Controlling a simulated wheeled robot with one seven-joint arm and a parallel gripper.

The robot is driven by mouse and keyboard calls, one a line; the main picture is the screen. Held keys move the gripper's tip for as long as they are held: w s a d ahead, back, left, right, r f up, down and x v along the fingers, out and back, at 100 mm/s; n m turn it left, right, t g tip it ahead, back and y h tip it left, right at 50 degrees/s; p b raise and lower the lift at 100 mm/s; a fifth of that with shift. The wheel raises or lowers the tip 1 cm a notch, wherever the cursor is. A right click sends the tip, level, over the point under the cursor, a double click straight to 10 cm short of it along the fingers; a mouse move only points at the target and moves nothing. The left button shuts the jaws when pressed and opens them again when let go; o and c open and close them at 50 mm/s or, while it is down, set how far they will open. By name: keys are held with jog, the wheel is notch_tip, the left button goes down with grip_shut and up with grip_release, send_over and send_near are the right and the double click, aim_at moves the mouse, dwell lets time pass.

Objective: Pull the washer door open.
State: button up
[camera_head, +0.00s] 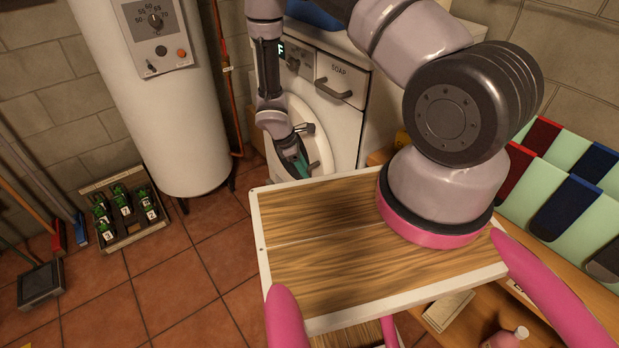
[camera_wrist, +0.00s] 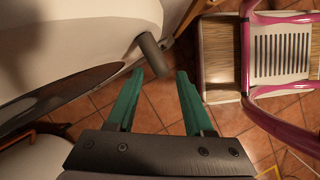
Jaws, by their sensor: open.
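The washer (camera_head: 345,112) is a white machine with a soap drawer, standing behind my arm in the head view. Its round white door (camera_head: 325,146) is partly hidden by my gripper; I cannot tell whether it is ajar. My gripper (camera_head: 302,168) is at the door's front, pointing down. In the wrist view, my green fingers (camera_wrist: 156,75) are open and apart, with floor visible between them. A dark, round-ended door handle (camera_wrist: 152,54) lies just beyond the fingertips, nearer the left finger. The door's dark curved part (camera_wrist: 62,95) shows at left.
A white boiler (camera_head: 155,100) stands left of the washer. A crate of small potted plants (camera_head: 139,236) sits on the tiled floor. A shelf (camera_head: 590,290) with coloured panels is at right. My own base fills the foreground.

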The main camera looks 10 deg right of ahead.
jog(key=shift+x, duration=2.1)
jog(key=shift+w, duration=0.1)
grip_shut()
